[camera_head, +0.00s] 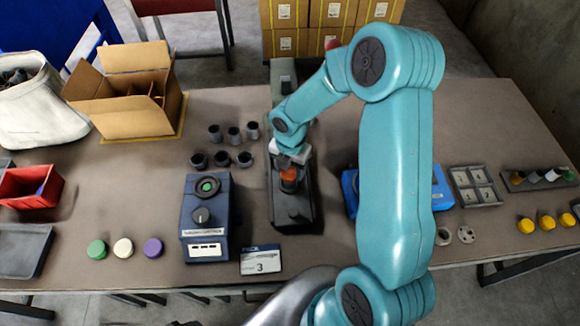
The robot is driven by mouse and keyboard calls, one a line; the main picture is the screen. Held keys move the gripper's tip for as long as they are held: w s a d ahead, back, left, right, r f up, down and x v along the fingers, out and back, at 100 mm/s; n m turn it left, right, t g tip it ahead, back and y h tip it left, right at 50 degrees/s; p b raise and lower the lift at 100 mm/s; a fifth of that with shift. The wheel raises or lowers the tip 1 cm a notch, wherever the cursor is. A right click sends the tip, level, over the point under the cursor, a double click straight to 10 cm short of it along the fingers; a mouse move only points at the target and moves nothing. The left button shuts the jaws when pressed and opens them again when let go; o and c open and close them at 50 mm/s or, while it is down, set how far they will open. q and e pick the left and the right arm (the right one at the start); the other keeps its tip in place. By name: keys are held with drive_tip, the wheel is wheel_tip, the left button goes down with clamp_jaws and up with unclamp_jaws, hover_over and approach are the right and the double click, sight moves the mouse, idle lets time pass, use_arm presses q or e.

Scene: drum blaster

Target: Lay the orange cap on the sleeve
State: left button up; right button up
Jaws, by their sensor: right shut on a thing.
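The orange cap (289,175) shows just below the white wrist of my right gripper (288,169). My right gripper points down over the dark grey fixture (292,210) in the middle of the table and is shut on the cap. A dark part shows directly under the cap; it may be the sleeve, but I cannot tell whether the cap touches it. The gripper hides part of the fixture's middle. My left gripper is not in view.
Left of the fixture stands a blue box with a knob (206,235), with several dark cylinders (234,134) behind it. A number card (261,262) lies in front. A blue object (349,186) sits partly behind my right arm. Green, white and purple discs (123,248) lie left.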

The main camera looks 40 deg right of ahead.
drive_tip(key=shift+f, duration=0.35)
idle(0.3)
drive_tip(key=o, duration=1.4)
drive_tip(key=shift+r, duration=0.1)
wheel_tip(320, 180, up, 6)
drive_tip(key=p, duration=0.5)
drive_tip(key=shift+s, duration=0.15)
